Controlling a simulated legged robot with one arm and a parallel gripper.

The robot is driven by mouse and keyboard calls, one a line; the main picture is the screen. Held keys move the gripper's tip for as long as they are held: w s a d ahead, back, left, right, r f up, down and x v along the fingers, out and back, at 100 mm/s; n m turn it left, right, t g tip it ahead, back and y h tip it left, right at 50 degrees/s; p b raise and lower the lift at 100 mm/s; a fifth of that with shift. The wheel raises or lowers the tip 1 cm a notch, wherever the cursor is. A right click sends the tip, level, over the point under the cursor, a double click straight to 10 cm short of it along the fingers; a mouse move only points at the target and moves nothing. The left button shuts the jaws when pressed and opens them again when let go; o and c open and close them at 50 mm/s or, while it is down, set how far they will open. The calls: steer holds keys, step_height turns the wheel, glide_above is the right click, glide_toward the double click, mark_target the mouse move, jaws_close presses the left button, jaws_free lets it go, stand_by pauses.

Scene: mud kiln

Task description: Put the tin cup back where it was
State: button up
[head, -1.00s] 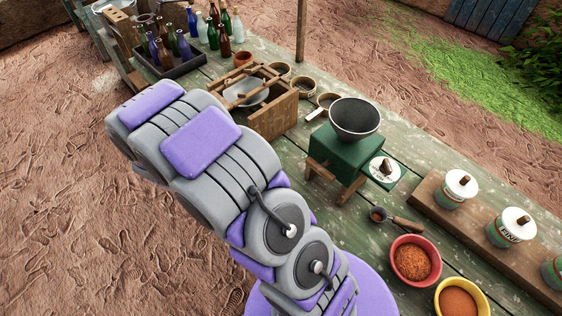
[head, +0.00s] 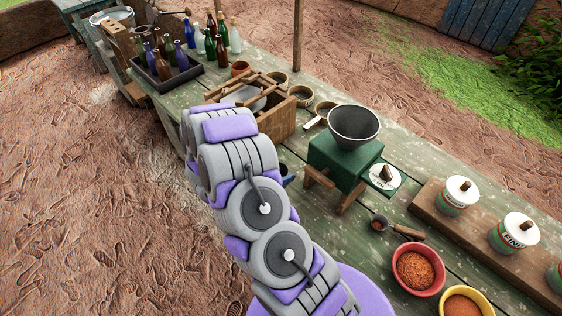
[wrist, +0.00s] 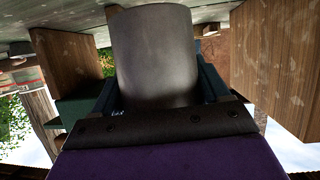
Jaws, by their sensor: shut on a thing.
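The tin cup (wrist: 153,48), a plain dull-grey cylinder, fills the middle of the wrist view. My gripper (wrist: 158,88) is shut on it, with a dark teal finger showing on either side. The wrist view is upside down, with the green tabletop along its upper edge. The cup is close to the tabletop, but I cannot tell whether it touches. In the head view my arm hides the cup and most of the gripper, beside the table edge between the wooden box and the green mill.
Bottles (head: 158,68) stand in a tray at the far left. A red bowl (head: 418,288) and lidded tins are at the right.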

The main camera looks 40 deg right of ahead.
steer(key=w+d, duration=0.4)
steer(key=w+d+f+b, duration=0.1)
steer(key=w+d, duration=0.1)
steer(key=shift+w+d, duration=0.1)
steer(key=shift+w, duration=0.15)
steer(key=shift+d+f, duration=0.1)
steer(key=shift+f, duration=0.05)
steer(key=shift+w+a+f+b, duration=0.15)
steer(key=shift+f+b, duration=0.25)
steer(key=shift+f, duration=0.4)
steer(key=shift+s+a+f+b, duration=0.1)
steer(key=shift+f+b, duration=0.25)
steer(key=shift+f, duration=0.4)
steer(key=shift+r, duration=0.1)
steer(key=o, duration=1)
steer(key=shift+d, duration=0.1)
